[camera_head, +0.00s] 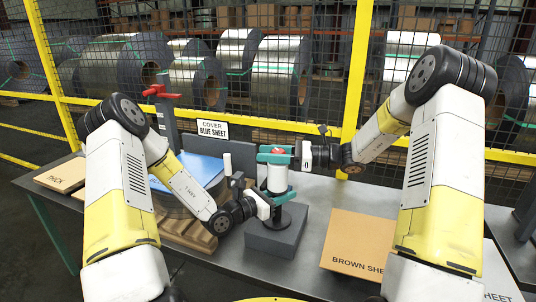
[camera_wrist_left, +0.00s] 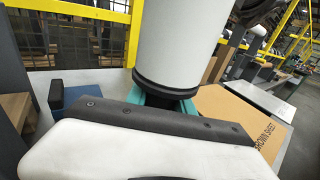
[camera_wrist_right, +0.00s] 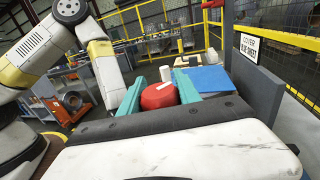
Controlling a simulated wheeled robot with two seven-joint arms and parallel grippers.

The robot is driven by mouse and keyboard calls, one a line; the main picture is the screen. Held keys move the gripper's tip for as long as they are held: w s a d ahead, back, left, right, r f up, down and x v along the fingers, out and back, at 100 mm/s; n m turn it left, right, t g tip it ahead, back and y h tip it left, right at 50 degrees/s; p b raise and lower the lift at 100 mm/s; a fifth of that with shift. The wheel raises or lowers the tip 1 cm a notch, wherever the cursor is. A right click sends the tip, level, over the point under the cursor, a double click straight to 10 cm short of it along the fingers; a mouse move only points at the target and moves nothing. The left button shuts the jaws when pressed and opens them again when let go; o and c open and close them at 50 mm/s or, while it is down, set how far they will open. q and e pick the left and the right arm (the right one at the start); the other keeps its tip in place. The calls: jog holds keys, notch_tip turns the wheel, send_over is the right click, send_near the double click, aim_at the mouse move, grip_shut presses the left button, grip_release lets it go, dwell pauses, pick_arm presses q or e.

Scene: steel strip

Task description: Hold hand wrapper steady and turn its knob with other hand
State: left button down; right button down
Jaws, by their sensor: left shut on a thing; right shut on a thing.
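The hand wrapper (camera_head: 276,178) is a white roll with a black collar and a red knob (camera_head: 278,150) on top. It stands upright on a grey block (camera_head: 277,238). My left gripper (camera_head: 281,198) is shut on its lower part below the roll; the left wrist view shows the white roll (camera_wrist_left: 178,40) rising above the teal fingers. My right gripper (camera_head: 274,154) is shut on the red knob from the right; the right wrist view shows the knob (camera_wrist_right: 158,96) between the teal fingers. The fingers hide part of the knob and the lower handle.
Left of the wrapper, a blue sheet (camera_head: 203,167) lies over a coil on a wooden pallet (camera_head: 186,233). A sign (camera_head: 212,128) reads "COVER BLUE SHEET". A yellow-framed mesh fence stands behind.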

jog(key=shift+m+t, duration=0.3)
jog(key=shift+t, duration=0.2)
jog(key=m+t+h, duration=0.1)
jog(key=m+t, duration=0.1)
jog(key=t, duration=0.2)
jog(key=w+m+t+h, duration=0.1)
jog(key=m+t+h, duration=0.1)
jog(key=m+t, duration=0.1)
jog(key=shift+w+d+t, duration=0.15)
jog(key=shift+t, duration=0.25)
jog(key=shift+w+d+m+t+h, duration=0.15)
jog(key=shift+w+m+t+h, duration=0.05)
jog(key=shift+m+t+h, duration=0.7)
jog(key=shift+w+d+m+t+h, duration=0.15)
jog(key=shift+m+t+h, duration=0.75)
jog(key=shift+d+h, duration=0.1)
jog(key=shift+h, duration=0.2)
jog(key=c, duration=0.9)
grip_release()
jog(key=shift+o, duration=0.2)
notch_tip(320, 180, up, 10)
